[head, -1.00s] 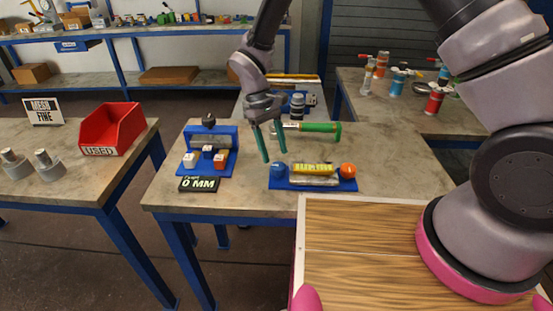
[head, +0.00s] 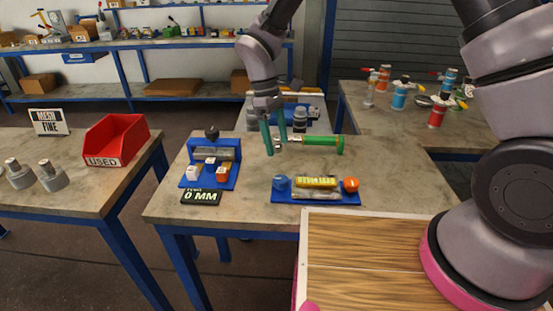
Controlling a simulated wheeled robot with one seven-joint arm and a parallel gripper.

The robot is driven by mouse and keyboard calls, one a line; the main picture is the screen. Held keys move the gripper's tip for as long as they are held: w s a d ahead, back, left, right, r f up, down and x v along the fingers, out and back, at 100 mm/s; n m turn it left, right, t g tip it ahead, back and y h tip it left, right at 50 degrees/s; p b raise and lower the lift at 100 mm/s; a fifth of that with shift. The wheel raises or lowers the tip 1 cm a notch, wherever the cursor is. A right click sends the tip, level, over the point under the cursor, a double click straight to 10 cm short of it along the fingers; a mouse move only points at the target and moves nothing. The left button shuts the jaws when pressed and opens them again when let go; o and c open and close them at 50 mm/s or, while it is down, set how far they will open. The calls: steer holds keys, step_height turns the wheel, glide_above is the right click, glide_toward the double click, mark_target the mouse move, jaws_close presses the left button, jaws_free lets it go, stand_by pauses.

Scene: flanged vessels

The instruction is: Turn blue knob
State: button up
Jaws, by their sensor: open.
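The blue knob (head: 281,184) sits at the left end of a blue-based device (head: 330,198) on the middle table. The device has a yellow-labelled grey cylinder (head: 316,184) between the blue knob and an orange knob (head: 350,185) at the right end. My gripper (head: 276,148) hangs above the table behind the blue knob, pointing down. Its two green fingers are apart and nothing is between them. In the picture it stands above the knob, apart from it.
A green-handled tool (head: 322,141) lies just right of my gripper. A blue fixture (head: 211,165) with a "0 MM" plate (head: 201,197) stands to the left. A red bin (head: 116,140) is on the left table. The table right of the device is clear.

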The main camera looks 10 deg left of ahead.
mark_target(281, 178)
steer(key=s+f+n, duration=0.1)
steer(key=f+n, duration=0.2)
steer(key=s+d+f+n+t+y, duration=0.1)
steer(key=f+n, duration=0.2)
steer(key=s+f+n+y, duration=0.1)
steer(key=f+n, duration=0.2)
steer(key=f, duration=0.1)
steer(key=shift+d+t, duration=0.3)
steer(key=shift+t, duration=0.1)
jaws_close()
steer(key=shift+m, duration=0.8)
jaws_free()
step_height(281, 178, up, 11)
